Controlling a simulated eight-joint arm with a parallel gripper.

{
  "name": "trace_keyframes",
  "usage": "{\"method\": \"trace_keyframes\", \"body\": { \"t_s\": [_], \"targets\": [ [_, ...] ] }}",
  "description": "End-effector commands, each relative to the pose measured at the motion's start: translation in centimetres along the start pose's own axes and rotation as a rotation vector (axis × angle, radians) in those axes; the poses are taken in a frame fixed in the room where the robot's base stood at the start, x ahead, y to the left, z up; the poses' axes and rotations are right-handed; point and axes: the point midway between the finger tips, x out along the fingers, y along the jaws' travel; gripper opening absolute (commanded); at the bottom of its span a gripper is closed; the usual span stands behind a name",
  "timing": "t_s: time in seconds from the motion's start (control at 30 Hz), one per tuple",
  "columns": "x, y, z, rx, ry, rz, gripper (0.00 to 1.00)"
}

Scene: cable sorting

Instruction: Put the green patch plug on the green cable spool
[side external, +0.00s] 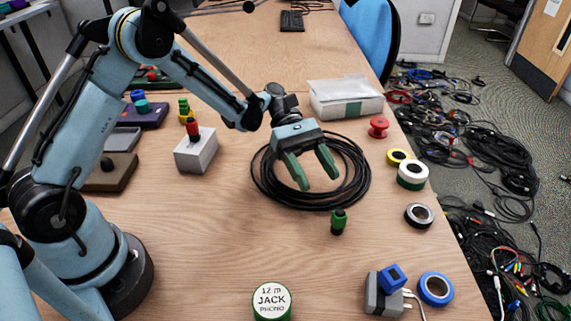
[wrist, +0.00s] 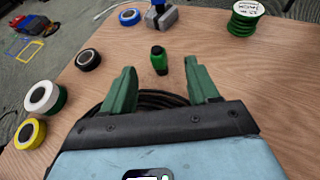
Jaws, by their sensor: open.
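The green patch plug (side external: 338,221) is a small green piece with a black end, on the bare wood just in front of the coiled black cable. It also shows in the wrist view (wrist: 159,61), beyond and between my fingertips. The green cable spool (side external: 272,301) has a white top label reading "12 m JACK PHONO" and sits at the front edge of the side view. In the wrist view it is at the top right (wrist: 245,17). My gripper (side external: 312,180) is open and empty above the coil, behind the plug. Its two green fingers (wrist: 162,80) are well apart.
A coiled black cable (side external: 262,186) lies under my gripper. Tape rolls, including a black one (side external: 419,215) and a blue one (side external: 435,289), line the right edge. A grey block with a blue piece (side external: 384,297) is at front right. Bare wood lies between plug and spool.

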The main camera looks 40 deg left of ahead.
Motion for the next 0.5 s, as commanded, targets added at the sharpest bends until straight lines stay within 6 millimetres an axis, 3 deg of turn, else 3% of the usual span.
{"method": "trace_keyframes", "body": {
  "t_s": [0.2,0.5],
  "targets": [
    [3.3,0.0,0.0,0.002,0.0,-0.001,0.6],
    [5.8,0.3,-0.4,0.002,0.001,-0.001,0.6]
  ]
}}
